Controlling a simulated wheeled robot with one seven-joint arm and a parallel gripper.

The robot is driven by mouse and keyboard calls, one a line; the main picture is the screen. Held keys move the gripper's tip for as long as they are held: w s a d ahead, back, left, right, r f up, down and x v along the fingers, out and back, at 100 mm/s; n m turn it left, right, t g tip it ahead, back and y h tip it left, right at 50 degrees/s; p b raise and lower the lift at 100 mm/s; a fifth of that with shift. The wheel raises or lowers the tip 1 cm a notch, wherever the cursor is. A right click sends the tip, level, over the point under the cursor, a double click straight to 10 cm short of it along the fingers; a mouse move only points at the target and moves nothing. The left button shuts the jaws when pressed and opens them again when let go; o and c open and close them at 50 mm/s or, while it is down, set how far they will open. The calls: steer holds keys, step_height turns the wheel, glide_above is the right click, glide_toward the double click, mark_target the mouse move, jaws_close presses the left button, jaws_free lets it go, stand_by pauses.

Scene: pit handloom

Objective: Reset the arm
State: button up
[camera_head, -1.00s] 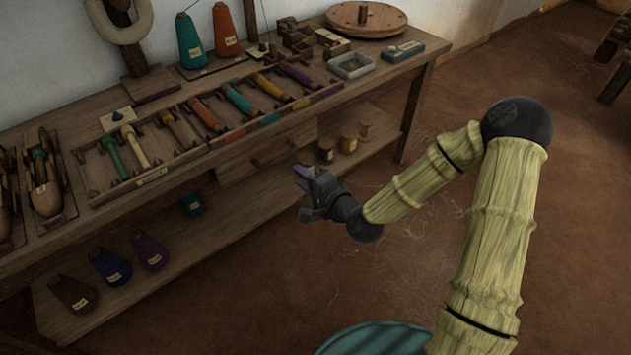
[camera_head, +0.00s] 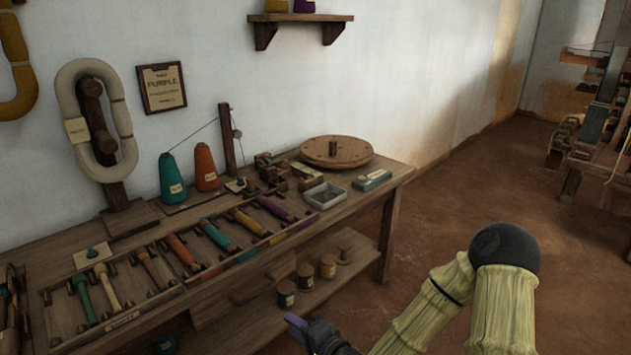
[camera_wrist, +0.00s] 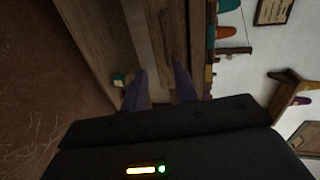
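My gripper (camera_head: 297,322) is at the bottom edge of the head view, in front of the workbench and partly cut off. In the wrist view the two purple-grey fingers (camera_wrist: 160,82) stand apart with a gap between them. Nothing is held in the gap; bench wood shows through it. My arm is bent, its dark elbow joint at the lower right of the head view.
The wooden bench (camera_head: 345,203) carries a tray of coloured bobbins (camera_head: 213,235), teal (camera_head: 172,180) and orange (camera_head: 206,168) cones, a round wooden disc (camera_head: 336,152) and a grey tray (camera_head: 324,196). Small pots (camera_head: 306,276) stand on its lower shelf.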

steer(key=s+d+f+n+g+h+p, duration=0.25)
steer(key=d+n+g+h, duration=0.35)
steer(key=d, duration=0.4)
steer(key=s+d+r+n+g+h+p, duration=0.15)
steer(key=s+d+r+h, duration=0.35)
steer(key=s+d+r, duration=0.6)
step_height(320, 180, up, 39)
steer(key=p, duration=3.8)
steer(key=shift+w+a+n, duration=0.2)
steer(key=shift+w+n, duration=0.15)
steer(key=shift+n, duration=0.1)
steer(key=shift+g, duration=0.25)
